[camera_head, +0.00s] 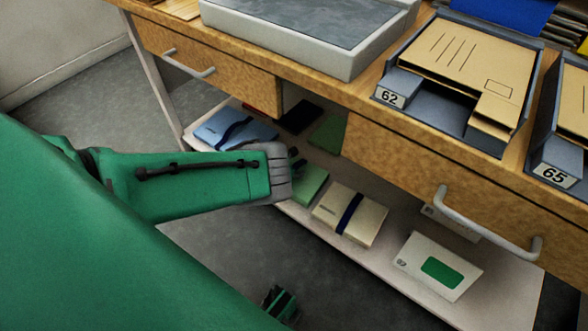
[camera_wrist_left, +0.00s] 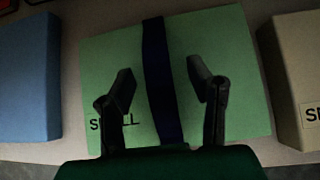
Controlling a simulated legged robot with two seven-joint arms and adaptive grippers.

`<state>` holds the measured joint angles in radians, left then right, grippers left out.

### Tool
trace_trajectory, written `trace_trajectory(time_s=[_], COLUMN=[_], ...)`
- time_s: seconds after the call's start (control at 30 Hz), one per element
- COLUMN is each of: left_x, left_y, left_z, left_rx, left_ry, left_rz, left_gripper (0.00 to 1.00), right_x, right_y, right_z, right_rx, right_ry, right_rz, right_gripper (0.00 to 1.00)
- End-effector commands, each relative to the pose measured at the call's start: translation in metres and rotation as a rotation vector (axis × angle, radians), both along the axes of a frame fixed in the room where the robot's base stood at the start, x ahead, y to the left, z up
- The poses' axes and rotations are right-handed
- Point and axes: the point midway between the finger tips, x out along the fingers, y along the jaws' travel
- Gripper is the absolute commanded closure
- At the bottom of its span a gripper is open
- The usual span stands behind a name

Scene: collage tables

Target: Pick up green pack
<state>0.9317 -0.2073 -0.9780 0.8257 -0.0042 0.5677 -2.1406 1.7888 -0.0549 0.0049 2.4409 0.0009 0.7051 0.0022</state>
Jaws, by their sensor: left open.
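The green pack (camera_wrist_left: 225,45) lies flat on the lower shelf with a dark blue band around its middle. Dark lettering on it is partly hidden by a finger in the left wrist view. In the head view only part of the green pack (camera_head: 312,184) shows beside my left gripper (camera_head: 296,164). My left gripper (camera_wrist_left: 161,82) is open and empty, its two fingers apart over the pack, one on each side of the band. I cannot tell whether the fingertips touch it.
A blue pack (camera_head: 213,128) lies left of the green one, and a cream pack (camera_head: 369,220) lies right. A white card (camera_head: 413,257) with a green patch is farther right. Drawers (camera_head: 232,82) and the wooden tabletop (camera_head: 300,80) overhang the shelf. A dark item (camera_head: 300,115) lies behind.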

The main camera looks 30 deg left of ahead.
Motion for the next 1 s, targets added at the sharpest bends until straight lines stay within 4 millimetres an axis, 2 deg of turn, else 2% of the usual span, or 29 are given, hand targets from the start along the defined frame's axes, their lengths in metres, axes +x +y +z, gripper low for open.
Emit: trace_trajectory(time_s=[0.03,0.1,0.37,0.4,0.5,1.0], left_x=[0.0043,0.0073,0.0082,0.0082,0.0082,0.0126], left_y=[0.0004,0.0006,0.0012,0.0011,0.0009,0.0020], left_z=[-0.0062,-0.0078,-0.0066,-0.0065,-0.0065,0.0008], left_rx=[-0.001,-0.002,-0.001,-0.001,-0.001,-0.002], left_ry=[-0.002,-0.002,-0.001,-0.001,-0.001,-0.007], left_rz=[0.001,0.001,0.001,0.001,0.001,0.001], left_gripper=[0.53,0.53,0.53,0.68,1.00,1.00], right_x=[0.0000,0.0000,0.0004,0.0004,0.0004,0.0003], right_y=[-0.0002,-0.0002,-0.0001,-0.0001,0.0000,-0.0001], right_z=[-0.0070,-0.0088,-0.0074,-0.0073,-0.0074,-0.0054], right_rx=[0.000,0.000,0.000,0.000,0.000,0.000], right_ry=[0.000,0.000,-0.001,-0.001,-0.001,-0.001], right_rz=[0.000,-0.001,0.000,0.000,0.000,0.000], right_gripper=[1.00,1.00,1.00,1.00,1.00,1.00])
